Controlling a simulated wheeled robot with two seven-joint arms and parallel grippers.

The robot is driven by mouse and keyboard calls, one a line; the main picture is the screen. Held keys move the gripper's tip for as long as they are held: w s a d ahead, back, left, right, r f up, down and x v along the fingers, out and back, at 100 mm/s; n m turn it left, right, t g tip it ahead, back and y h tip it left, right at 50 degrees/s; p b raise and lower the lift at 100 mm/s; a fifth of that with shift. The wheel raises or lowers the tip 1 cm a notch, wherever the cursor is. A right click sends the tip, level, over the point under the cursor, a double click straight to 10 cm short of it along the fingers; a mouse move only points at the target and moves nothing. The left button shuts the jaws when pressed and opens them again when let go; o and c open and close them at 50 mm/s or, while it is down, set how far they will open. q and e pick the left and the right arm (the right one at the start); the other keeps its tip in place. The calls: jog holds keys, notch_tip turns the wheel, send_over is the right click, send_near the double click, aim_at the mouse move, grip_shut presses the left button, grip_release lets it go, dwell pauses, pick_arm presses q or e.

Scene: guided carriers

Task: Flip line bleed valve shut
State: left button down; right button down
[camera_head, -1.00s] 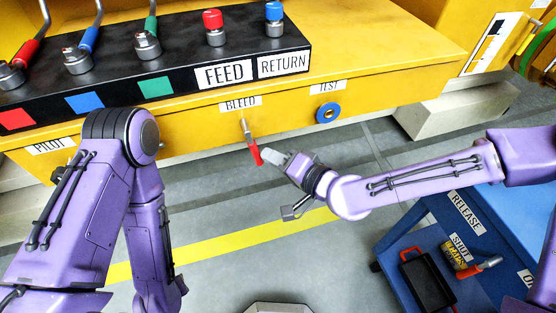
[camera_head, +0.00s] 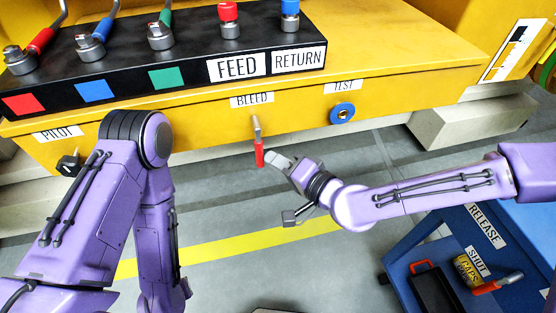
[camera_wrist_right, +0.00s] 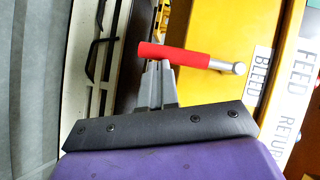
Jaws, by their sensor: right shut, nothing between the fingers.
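The bleed valve's lever, with a red grip (camera_head: 259,153) on a metal stem, hangs almost straight down from the yellow front under the BLEED label (camera_head: 252,100). My right gripper (camera_head: 274,159) is shut and empty, just right of the red grip's lower end. In the right wrist view, the closed grey fingertips (camera_wrist_right: 158,75) are at the red grip (camera_wrist_right: 172,54), which crosses in front of them. Whether they touch it I cannot tell. My left arm shows at the left, but its gripper is out of view.
A blue TEST port (camera_head: 342,113) sits right of the lever. The black FEED and RETURN panel (camera_head: 190,62) with several valves stands above. A blue cart (camera_head: 398,262) with a black red-handled box (camera_head: 433,288) is at lower right. Floor below the lever is clear.

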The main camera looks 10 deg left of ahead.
jog(key=shift+s, duration=0.1)
jog(key=p+v, duration=0.7)
jog(key=v, duration=0.3)
jog(key=shift+d, duration=0.3)
